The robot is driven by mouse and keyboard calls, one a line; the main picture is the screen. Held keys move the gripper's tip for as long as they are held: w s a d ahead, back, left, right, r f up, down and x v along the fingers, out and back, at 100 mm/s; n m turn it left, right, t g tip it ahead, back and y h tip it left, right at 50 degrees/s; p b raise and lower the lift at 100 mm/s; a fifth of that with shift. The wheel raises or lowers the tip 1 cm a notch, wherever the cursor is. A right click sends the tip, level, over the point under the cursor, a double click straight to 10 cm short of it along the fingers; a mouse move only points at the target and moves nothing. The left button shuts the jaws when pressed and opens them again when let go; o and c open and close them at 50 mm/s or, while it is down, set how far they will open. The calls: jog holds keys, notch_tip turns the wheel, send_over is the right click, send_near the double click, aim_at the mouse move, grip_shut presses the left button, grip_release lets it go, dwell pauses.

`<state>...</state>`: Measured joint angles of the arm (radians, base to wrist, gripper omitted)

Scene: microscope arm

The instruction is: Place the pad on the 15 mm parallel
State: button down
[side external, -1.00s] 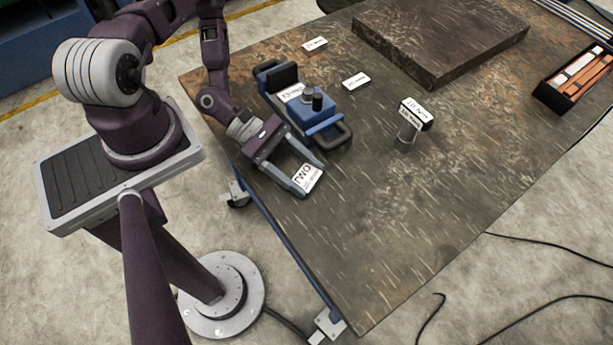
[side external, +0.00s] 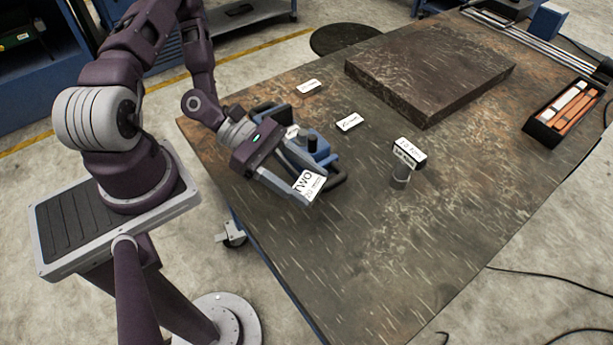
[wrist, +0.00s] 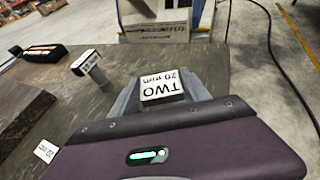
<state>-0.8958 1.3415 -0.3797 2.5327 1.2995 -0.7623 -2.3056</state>
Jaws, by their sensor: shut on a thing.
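My gripper (side external: 296,188) is shut on a white pad (side external: 311,184) whose face reads "TWO" and "20 mm". The wrist view shows the same pad (wrist: 161,84) between the fingertips, held above the table. Two white label plates lie farther back, one (side external: 308,87) and another (side external: 348,121). I cannot tell which thing is the 15 mm parallel.
A thick dark slab (side external: 430,75) lies at the back. A black box of orange and white bars (side external: 565,115) sits at the right. The table's front middle is clear.

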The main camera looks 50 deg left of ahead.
jog(key=w+a+r+n+t+y, duration=0.2)
jog(key=w+r+n+t+y, duration=0.15)
jog(key=w, duration=0.55)
jog(key=w+a+r+n+t+y, duration=0.1)
jog(key=w+r+n+t+y, duration=0.15)
jog(key=w+r, duration=0.45)
jog(key=w+a+r+n+t+y, duration=0.2)
jog(key=w+r+n+y, duration=0.45)
jog(key=r, duration=0.25)
jog(key=a, duration=0.7)
jog(key=m+g+h, duration=0.8)
jog(key=m+h, duration=0.5)
send_over(298, 221)
jog(key=shift+y, duration=0.25)
jog(key=f, duration=1.9)
jog(key=shift+w+a+f, duration=0.1)
jog(key=shift+w, duration=0.25)
jog(key=f, duration=1)
jog(key=shift+s, duration=0.3)
